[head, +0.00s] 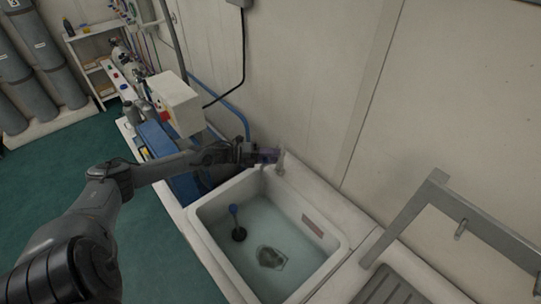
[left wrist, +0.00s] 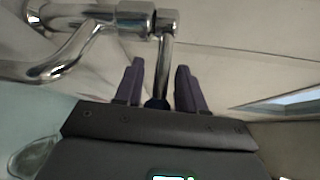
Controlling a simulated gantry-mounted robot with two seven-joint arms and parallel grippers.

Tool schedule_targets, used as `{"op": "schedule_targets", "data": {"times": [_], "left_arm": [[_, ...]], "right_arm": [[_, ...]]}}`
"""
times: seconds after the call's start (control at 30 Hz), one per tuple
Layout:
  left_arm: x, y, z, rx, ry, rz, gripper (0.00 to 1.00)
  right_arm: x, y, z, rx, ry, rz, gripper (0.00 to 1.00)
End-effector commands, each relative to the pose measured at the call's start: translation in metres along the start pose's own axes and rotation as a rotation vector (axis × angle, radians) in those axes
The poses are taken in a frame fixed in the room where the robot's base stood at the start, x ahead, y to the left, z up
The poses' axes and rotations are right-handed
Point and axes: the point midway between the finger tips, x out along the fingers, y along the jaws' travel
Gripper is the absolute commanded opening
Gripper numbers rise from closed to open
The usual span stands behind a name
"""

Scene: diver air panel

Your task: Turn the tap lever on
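The chrome tap (head: 281,163) stands at the back rim of the white sink (head: 202,213). In the left wrist view the tap body (left wrist: 105,20) lies across the top left, with its curved spout at the left. My left gripper (head: 268,156) is beside the tap. Its purple fingers (left wrist: 160,80) are apart, one on each side of the lever, with visible gaps. The head view is too small to show the lever clearly. My right gripper is out of view.
The wall is close behind the tap. A white box (head: 175,102) and blue pipe stand left of the sink. A grey metal frame (head: 480,222) stands at right.

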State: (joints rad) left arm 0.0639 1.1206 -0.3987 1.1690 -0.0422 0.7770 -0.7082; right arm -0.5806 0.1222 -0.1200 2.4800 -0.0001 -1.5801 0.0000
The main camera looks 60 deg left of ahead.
Motion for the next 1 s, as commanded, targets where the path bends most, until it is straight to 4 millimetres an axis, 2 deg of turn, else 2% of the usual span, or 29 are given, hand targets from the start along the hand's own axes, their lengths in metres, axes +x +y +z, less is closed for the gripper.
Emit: {"op": "schedule_targets", "data": {"times": [0.37, 0.57, 1.0], "left_arm": [[-0.008, 0.001, 0.002, 0.001, -0.005, 0.004, 0.39], [-0.029, 0.001, 0.001, 0.0, -0.002, 0.006, 0.39], [-0.089, 0.0, 0.0, 0.0, -0.002, 0.004, 0.39]], "right_arm": [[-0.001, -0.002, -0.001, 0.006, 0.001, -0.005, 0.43], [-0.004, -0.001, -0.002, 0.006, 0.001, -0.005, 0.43], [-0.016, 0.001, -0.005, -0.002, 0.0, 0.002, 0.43]]}}
